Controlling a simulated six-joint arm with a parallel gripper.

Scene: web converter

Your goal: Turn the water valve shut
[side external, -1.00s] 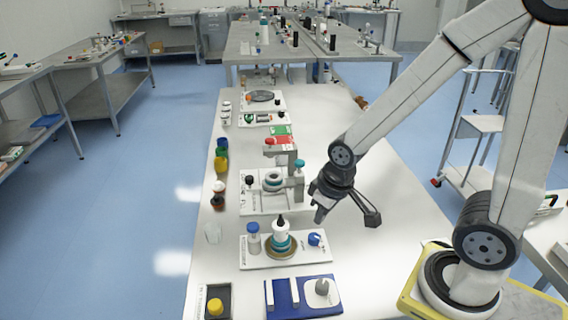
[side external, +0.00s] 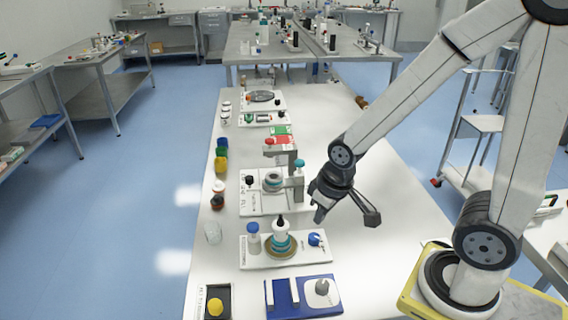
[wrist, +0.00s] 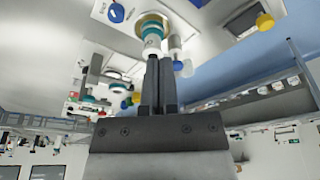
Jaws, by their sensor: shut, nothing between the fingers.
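No part is clearly labelled as the water valve. In the side view a blue knob (side external: 316,240) sits at the right of a white plate (side external: 257,262), beside a white bottle-like part on teal and brown rings (side external: 281,243). The blue knob (wrist: 116,13) shows there at upper left.
A blue tray (side external: 282,309) with a grey knob stands at the front. A yellow button (side external: 215,307) is at front left. A clear cup (side external: 213,237) and several coloured jars (side external: 221,152) line the left edge.

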